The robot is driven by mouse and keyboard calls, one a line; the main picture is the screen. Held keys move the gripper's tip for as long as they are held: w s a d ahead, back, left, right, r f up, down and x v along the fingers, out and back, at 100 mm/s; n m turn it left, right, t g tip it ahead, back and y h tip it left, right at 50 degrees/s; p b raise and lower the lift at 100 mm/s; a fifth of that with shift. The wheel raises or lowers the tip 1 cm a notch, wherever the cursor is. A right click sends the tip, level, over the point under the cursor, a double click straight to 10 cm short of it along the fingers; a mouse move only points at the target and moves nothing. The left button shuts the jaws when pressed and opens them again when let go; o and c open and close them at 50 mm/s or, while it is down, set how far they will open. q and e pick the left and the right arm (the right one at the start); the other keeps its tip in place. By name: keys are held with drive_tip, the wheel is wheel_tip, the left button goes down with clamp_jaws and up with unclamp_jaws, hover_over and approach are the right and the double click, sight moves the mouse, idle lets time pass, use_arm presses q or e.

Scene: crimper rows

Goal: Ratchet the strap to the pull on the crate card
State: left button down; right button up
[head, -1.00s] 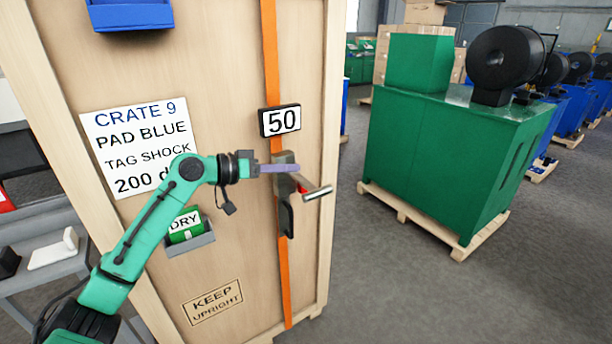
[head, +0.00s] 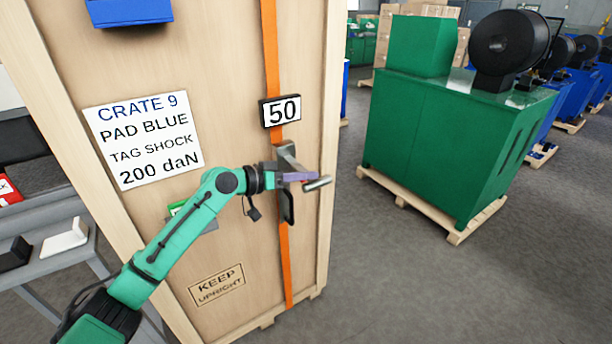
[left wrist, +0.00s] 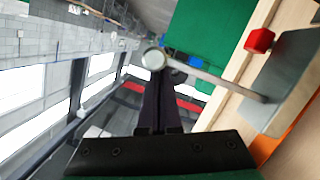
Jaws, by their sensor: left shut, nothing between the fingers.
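The orange strap (head: 271,60) runs down the wooden crate's front, through a grey metal ratchet (head: 287,208) with a handle bar (head: 317,184) sticking out to the right. A small display (head: 281,111) above the ratchet reads 50. The crate card (head: 145,140) reads CRATE 9, PAD BLUE, TAG SHOCK, 200 daN. My left gripper (head: 306,177) is shut and empty, in front of the ratchet close to the handle bar; I cannot tell whether they touch. In the left wrist view the bar's round end (left wrist: 154,58) shows just beyond the fingertips. My right gripper is out of view.
A blue holder (head: 130,13) is fixed high on the crate. A green item (head: 177,208) in a lower holder is mostly behind my left arm. A grey table (head: 60,265) stands at left. A green machine (head: 445,140) on a pallet stands at right, with clear floor between.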

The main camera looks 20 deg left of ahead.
use_arm(q)
drive_tip(key=shift+f+b, duration=0.3)
drive_tip(key=shift+f, duration=0.1)
drive_tip(key=shift+f+m, duration=0.1)
drive_tip(key=shift+m, duration=0.2)
drive_tip(key=shift+f+b, duration=0.4)
drive_tip(key=shift+b, duration=0.25)
wheel_tip(320, 180, down, 9)
drive_tip(key=w+a+m+t+y+b, duration=0.1)
drive_tip(key=m+y+b, duration=0.1)
drive_tip(key=m+b, duration=0.4)
drive_tip(key=shift+w+a+m+t+b, duration=0.15)
drive_tip(key=shift+a+m+t+b, duration=0.15)
drive_tip(key=shift+b, duration=2.45)
drive_tip(key=shift+r, duration=0.15)
